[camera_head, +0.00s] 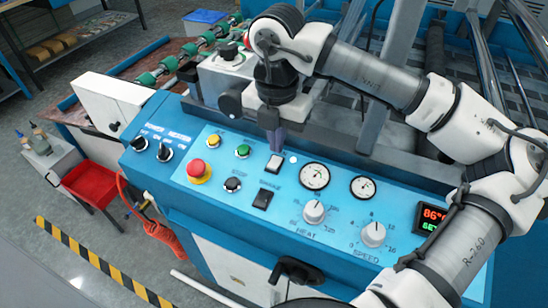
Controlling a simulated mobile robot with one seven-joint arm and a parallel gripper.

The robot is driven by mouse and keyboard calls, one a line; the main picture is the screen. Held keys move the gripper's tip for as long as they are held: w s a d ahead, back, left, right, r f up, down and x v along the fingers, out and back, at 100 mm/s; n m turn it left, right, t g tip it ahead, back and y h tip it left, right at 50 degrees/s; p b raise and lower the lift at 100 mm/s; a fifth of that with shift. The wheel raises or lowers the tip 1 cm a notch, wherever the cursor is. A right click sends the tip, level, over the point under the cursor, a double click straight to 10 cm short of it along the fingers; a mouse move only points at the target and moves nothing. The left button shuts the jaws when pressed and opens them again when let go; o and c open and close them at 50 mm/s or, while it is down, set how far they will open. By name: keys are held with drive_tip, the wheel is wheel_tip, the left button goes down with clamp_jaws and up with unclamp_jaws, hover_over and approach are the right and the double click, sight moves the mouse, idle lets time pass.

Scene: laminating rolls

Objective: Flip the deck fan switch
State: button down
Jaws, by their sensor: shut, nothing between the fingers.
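The blue control panel (210,220) slopes across the middle of the view. A pale rocker switch (274,163) sits near its upper edge, and a black rocker switch (263,199) sits below it. The labels beside them are too small to read, so I cannot tell which is the deck fan switch. My gripper (276,149) is shut and empty and points down at the pale rocker. Its tips are at or just above the rocker's upper end; I cannot tell whether they touch. A small white lamp (292,160) is just right of it.
A red stop button (198,171), yellow button (214,141), green button (243,151) and black button (233,185) lie left. Two dark knobs (164,153) are farther left. Gauges (314,176), dials (314,211) and a red-green display (432,218) lie right, near my arm.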

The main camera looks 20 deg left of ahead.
sight(276, 159)
wheel_tip(276, 159, up, 5)
drive_tip(key=shift+f+p, duration=0.15)
drive_tip(key=shift+p, duration=0.8)
